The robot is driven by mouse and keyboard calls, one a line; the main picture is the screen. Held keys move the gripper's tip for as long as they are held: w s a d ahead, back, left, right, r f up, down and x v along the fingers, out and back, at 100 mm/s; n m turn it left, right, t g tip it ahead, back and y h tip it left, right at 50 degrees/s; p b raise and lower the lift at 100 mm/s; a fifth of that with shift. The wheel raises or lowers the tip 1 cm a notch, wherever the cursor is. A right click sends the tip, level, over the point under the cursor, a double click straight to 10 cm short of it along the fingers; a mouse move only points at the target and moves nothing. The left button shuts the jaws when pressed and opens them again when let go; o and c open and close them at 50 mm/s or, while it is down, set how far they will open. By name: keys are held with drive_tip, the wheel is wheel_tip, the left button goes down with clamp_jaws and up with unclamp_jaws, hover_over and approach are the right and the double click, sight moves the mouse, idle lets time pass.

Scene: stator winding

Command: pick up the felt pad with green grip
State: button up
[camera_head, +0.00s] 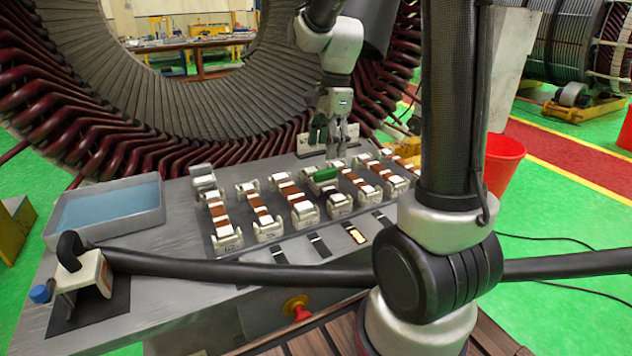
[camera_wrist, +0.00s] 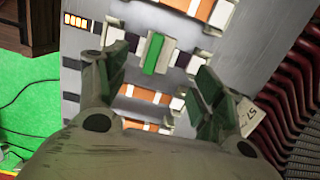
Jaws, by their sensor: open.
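The felt pad with green grip (camera_head: 325,174) sits on top of one of the white-ended holders in the row, right of the middle of the bench. In the wrist view the pad (camera_wrist: 155,53) shows as a green bar with a pale piece beside it. My gripper (camera_head: 336,145) hangs over the far side of the row, behind and above the pad. In the wrist view my gripper (camera_wrist: 160,75) has its two green-faced fingers wide apart, with the pad just beyond and between the tips. Nothing is held.
Several holders with copper-brown bars (camera_head: 220,212) stand close on both sides of the pad. A blue-lined tray (camera_head: 105,210) is at the bench's left. A large stator ring (camera_head: 200,110) rises behind. A red bucket (camera_head: 502,160) stands at right. A black tube crosses the bench's front.

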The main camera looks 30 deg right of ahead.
sight(323, 171)
drive_tip(key=shift+a+f, duration=0.1)
drive_tip(key=shift+f, duration=0.1)
drive_tip(key=f, duration=0.7)
drive_tip(key=shift+s+a+f, duration=0.15)
drive_tip(key=shift+a, duration=0.25)
drive_tip(key=c, duration=1.2)
